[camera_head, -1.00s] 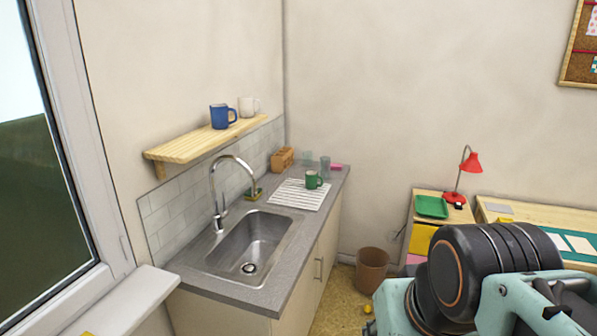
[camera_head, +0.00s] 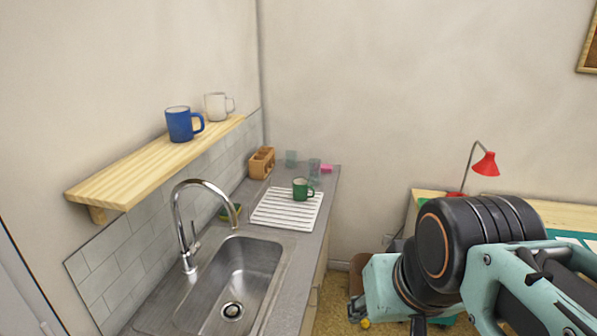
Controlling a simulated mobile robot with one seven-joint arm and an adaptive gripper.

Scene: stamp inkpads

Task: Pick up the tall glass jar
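Two clear glass vessels stand at the far end of the grey counter. The nearer, taller-looking glass jar (camera_head: 314,170) stands upright just behind the green mug. The other glass (camera_head: 291,158) stands farther back and to the left, near the wall. Both are small and faint here, so their exact shapes are hard to tell. My arm fills the lower right of the view, well short of the jar. Its gripper fingers do not show.
A green mug (camera_head: 301,188) sits on a white ridged drainboard (camera_head: 285,213) in front of the jar. The sink (camera_head: 235,280) and tall faucet (camera_head: 186,225) are nearer. A wooden shelf (camera_head: 150,167) overhangs the left.

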